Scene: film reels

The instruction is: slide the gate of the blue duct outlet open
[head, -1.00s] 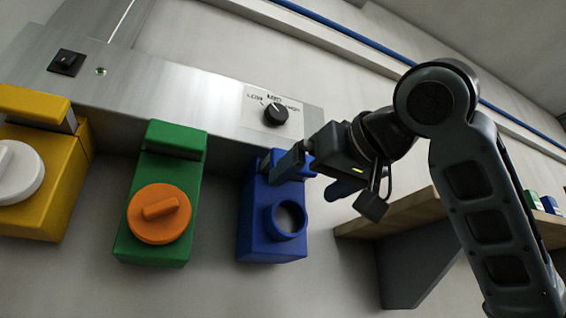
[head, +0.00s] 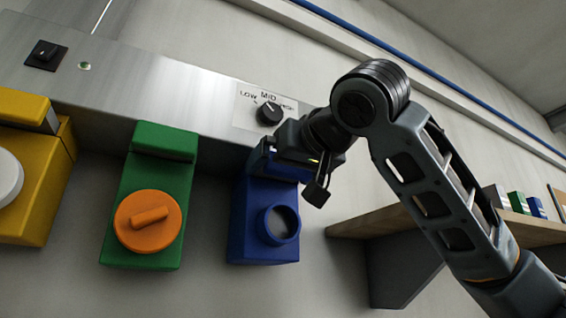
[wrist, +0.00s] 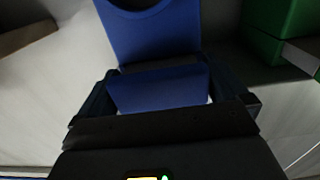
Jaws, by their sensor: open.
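The blue duct outlet (head: 262,238) is fixed to the wall right of the green one, with a round collar on its front. Its top, where the gate sits, is partly hidden behind my gripper (head: 285,160) in the head view. In the wrist view, the blue outlet body (wrist: 150,38) is at the top. The blue gate tab (wrist: 158,90) stands between the fingers of my gripper (wrist: 165,95), one at each side. The gripper is open around the tab; light gaps show near its lower edge. I cannot tell whether a finger touches it.
A green outlet (head: 165,172) with an orange cap (head: 148,221) hangs to the left, then a yellow outlet (head: 45,200). A dial (head: 269,112) sits on the metal duct just above my gripper. A wooden shelf (head: 385,218) juts out at the right.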

